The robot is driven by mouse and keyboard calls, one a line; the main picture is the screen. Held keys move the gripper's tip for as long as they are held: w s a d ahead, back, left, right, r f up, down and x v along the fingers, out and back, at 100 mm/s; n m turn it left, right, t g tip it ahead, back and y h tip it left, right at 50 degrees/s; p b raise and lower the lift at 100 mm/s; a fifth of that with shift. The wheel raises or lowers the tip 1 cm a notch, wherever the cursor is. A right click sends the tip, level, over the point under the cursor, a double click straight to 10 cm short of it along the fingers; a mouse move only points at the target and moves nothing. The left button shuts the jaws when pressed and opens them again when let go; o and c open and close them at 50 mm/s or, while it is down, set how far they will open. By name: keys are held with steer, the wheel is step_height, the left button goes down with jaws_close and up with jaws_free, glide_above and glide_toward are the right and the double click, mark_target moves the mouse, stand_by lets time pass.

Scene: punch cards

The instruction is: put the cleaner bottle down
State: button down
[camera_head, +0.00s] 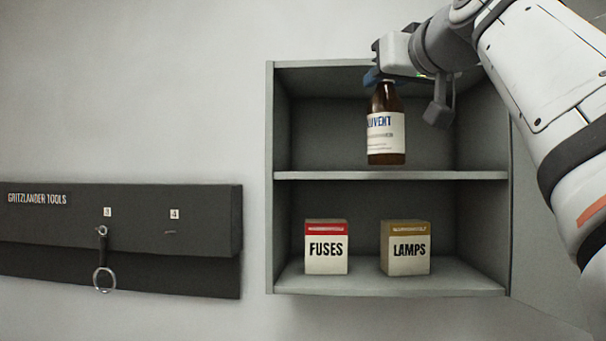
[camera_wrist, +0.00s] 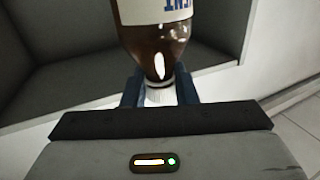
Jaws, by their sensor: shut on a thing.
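The cleaner bottle (camera_head: 386,137) is brown with a white label whose visible letters end in "LVENT". It hangs upright in the upper compartment of the grey cabinet (camera_head: 270,180), its base close to the middle shelf (camera_head: 440,175); I cannot tell if it touches. My gripper (camera_head: 382,78) is shut on the bottle's neck from above. In the wrist view, the bottle (camera_wrist: 155,45) shows its white cap between the blue fingers (camera_wrist: 158,92). The rest of the upper compartment looks empty.
A fuses box (camera_head: 326,247) and a lamps box (camera_head: 405,248) stand in the lower compartment. The cabinet's door (camera_head: 545,245) is open at the right. A dark tool rack (camera_head: 150,225) with a hanging ring tool (camera_head: 104,278) is on the wall at left.

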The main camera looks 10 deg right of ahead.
steer(key=shift+s+d+r+n+y, duration=0.15)
steer(key=shift+d+n+y, duration=0.15)
steer(key=shift+d, duration=0.2)
steer(key=w+a+p, duration=0.4)
steer(key=w+p, duration=0.2)
steer(key=w, duration=1.1)
steer(key=shift+w+f+p, duration=0.25)
steer(key=shift+f+p, duration=0.15)
steer(key=c, duration=1.6)
jaws_free()
steer(key=shift+w+f, duration=0.1)
steer(key=shift+w, duration=0.05)
steer(key=o, duration=0.5)
steer(key=shift+s, duration=0.2)
steer(key=shift+c, duration=0.2)
steer(key=shift+w, duration=0.1)
